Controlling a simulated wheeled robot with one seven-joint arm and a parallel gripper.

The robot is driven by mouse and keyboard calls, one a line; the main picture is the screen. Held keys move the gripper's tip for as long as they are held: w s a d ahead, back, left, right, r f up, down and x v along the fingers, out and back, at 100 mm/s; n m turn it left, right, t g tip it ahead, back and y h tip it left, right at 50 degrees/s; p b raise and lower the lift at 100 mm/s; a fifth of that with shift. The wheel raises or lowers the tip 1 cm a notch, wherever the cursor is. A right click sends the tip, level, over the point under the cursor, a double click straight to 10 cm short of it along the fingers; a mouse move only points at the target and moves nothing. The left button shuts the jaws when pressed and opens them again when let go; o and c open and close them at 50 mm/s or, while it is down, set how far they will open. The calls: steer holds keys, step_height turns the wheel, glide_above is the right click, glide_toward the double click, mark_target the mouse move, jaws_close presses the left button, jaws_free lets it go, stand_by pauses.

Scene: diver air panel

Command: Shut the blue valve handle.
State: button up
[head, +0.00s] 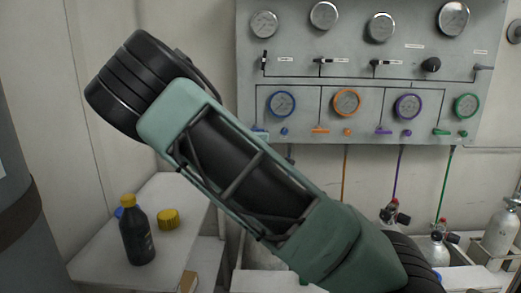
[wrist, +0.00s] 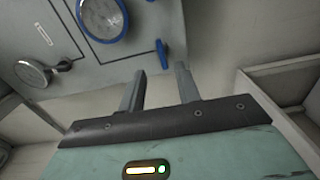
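The blue valve handle (head: 260,130) sits low at the left end of the panel in the head view, partly behind my arm. In the wrist view the blue handle (wrist: 162,54) is a short blue bar near the panel's edge. My gripper (wrist: 159,71) is open and empty, with its two fingers apart. The handle shows just beyond the gap between the fingertips, and I see no contact. The blue-rimmed gauge (head: 282,103) is above the handle. My gripper does not show in the head view.
The grey panel (head: 350,68) carries several gauges, with orange, purple and green handles right of the blue one. A dark bottle (head: 137,235) and a yellow cap (head: 168,219) stand on a white counter (head: 95,262). Cylinders (head: 500,230) stand lower right.

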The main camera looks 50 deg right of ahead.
steer(key=shift+v, duration=1.85)
